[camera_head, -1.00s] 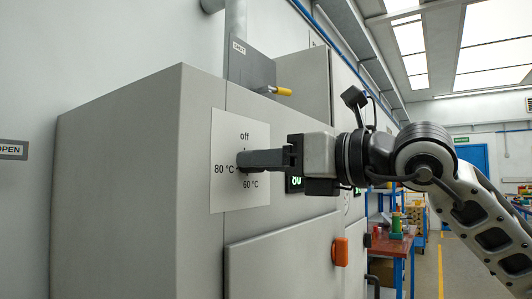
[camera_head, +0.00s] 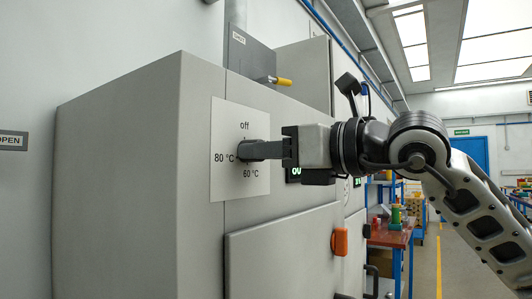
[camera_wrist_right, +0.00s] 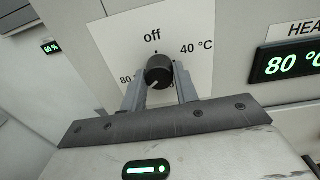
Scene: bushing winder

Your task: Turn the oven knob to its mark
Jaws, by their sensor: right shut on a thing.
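The oven knob (camera_wrist_right: 158,72) is a round black knob on a white dial plate (camera_wrist_right: 112,50), with a pale pointer line on its face towards the lower left in the right wrist view. The dial plate also shows in the head view (camera_head: 222,115), lettered off at the top, 80 °C at the left and 60 °C at the bottom. My right gripper (camera_head: 243,150) reaches the plate from the right and hides the knob there. In the wrist view the right gripper (camera_wrist_right: 160,80) has one finger on each side of the knob, shut on it. My left gripper is not in view.
A green-lit display (camera_wrist_right: 292,64) reads 80 °C beside the plate. The grey oven cabinet (camera_head: 120,180) has an orange latch (camera_head: 340,241) below. A yellow-handled lever (camera_head: 283,81) sticks out above. A red-topped bench (camera_head: 390,236) stands behind at the right.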

